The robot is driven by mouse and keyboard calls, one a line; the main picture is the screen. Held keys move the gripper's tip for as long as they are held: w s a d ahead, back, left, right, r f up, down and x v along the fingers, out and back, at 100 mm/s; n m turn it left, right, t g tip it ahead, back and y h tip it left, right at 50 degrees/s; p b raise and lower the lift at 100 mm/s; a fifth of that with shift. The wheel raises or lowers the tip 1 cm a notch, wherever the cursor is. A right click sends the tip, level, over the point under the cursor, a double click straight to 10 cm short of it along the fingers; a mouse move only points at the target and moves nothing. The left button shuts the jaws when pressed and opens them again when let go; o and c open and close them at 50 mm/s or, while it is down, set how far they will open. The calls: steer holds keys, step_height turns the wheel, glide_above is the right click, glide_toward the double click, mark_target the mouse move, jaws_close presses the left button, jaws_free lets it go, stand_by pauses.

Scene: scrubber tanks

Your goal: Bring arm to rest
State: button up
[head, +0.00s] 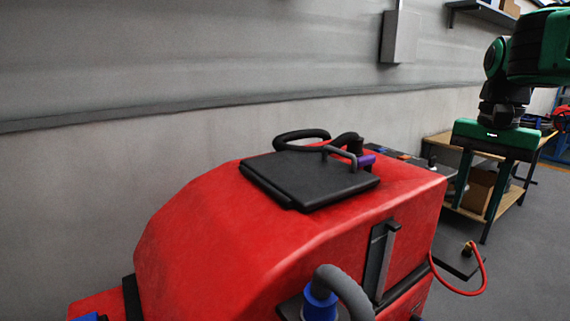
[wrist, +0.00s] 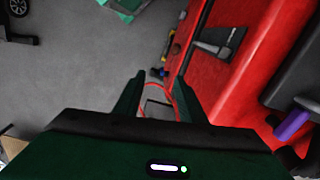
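My gripper (head: 472,222) hangs from my green arm at the right of the head view, fingers pointing down. The fingers are apart with nothing between them; they also show apart in the wrist view (wrist: 157,88). The gripper is beside the right end of the red scrubber machine (head: 225,235), clear of it in the picture. The machine's red side (wrist: 255,70) fills the right of the wrist view. A black lid (head: 305,179) lies flat on top of the machine. A purple part (head: 366,161) is at the lid's far right edge.
A grey hose with a blue connector (head: 320,304) is at the machine's near side. A thin red hose (head: 462,291) loops off its right end. A wooden workbench (head: 467,213) stands behind the gripper. A grey wall box (head: 399,37) hangs behind. Grey floor (wrist: 75,75) is open in the wrist view.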

steer(key=s+d+f+n, duration=0.1)
steer(key=s+d+f, duration=0.1)
steer(key=s+f, duration=0.7)
steer(key=s+d+f+n, duration=0.2)
steer(key=s+f, duration=0.7)
steer(key=s, duration=0.1)
steer(key=shift+s+d, duration=0.25)
steer(key=shift+s, duration=0.1)
